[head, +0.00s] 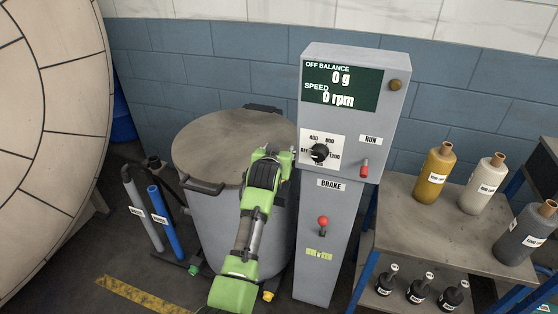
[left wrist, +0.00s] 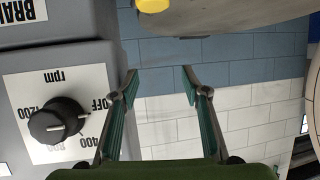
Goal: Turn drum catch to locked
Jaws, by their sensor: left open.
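The grey drum (head: 230,230) stands left of the control column, its round lid (head: 225,135) closed on top. A dark bar handle (head: 203,187) is on the lid's front left edge and a dark fitting (head: 262,107) at its back. I cannot make out the drum catch for certain; my arm covers the lid's right front. My left gripper (left wrist: 160,82) is open and empty, its two fingers apart in the left wrist view. In the head view it is over the lid's right side, close to the column. A yellow part (left wrist: 152,4) shows by the drum's rim in the wrist view.
The column (head: 345,200) has a display (head: 342,88) reading 0 g and 0 rpm, a speed dial (head: 320,153), a red RUN lever (head: 365,167) and a red BRAKE lever (head: 322,221). A bench (head: 415,235) with bottles stands right. Blue and grey pipes (head: 165,222) stand left.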

